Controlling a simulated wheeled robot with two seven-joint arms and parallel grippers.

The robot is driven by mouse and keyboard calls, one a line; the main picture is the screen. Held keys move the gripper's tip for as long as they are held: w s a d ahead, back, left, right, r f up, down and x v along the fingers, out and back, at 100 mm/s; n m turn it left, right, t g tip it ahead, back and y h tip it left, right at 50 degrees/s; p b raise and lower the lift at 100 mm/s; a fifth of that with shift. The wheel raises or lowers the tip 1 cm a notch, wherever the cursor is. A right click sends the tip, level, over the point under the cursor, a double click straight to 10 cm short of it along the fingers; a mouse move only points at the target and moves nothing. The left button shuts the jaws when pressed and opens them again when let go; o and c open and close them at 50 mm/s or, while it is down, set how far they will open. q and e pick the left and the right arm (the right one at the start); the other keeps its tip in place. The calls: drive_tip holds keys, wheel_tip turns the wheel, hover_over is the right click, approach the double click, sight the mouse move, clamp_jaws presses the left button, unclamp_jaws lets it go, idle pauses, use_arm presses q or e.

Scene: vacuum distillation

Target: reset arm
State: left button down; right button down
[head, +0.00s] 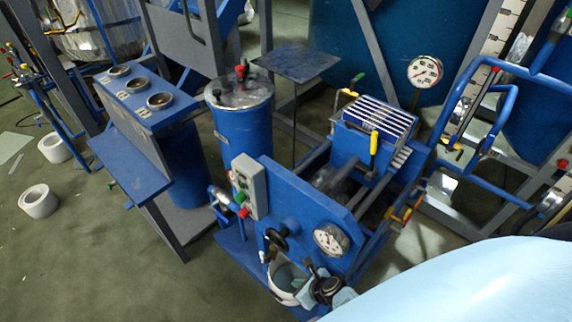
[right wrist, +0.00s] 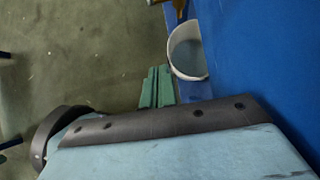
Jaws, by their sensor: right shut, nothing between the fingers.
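My right arm (head: 460,285), pale blue, comes in from the lower right of the head view. My right gripper (head: 318,280) is low at the front of the blue machine, close beside a white bucket. Its dark and pale blue parts show there, but the fingertips are hard to make out. In the right wrist view the green fingers of my right gripper (right wrist: 157,86) lie together, shut and empty, over the floor just left of the bucket. My left gripper is not in view.
The blue machine (head: 305,215) carries a gauge (head: 331,239), a handwheel (head: 277,239) and a grey button box (head: 249,187). The white bucket (right wrist: 186,50) stands against its blue side. A blue cylinder (head: 241,125) stands behind. Open floor (head: 90,260) lies at the left.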

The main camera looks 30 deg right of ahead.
drive_tip(key=shift+s, duration=0.15)
drive_tip(key=s+d+f+n+g+h, duration=0.1)
drive_tip(key=s+f+n+g, duration=0.2)
drive_tip(key=s+n, duration=1.1)
drive_tip(key=s+d+f+n+g+h, duration=0.1)
drive_tip(key=s+f+n+g, duration=0.2)
drive_tip(key=s+n, duration=1.1)
wheel_tip(320, 180, down, 3)
drive_tip(key=n, duration=0.7)
drive_tip(key=shift+d, duration=0.3)
drive_tip(key=shift+s+r, duration=0.1)
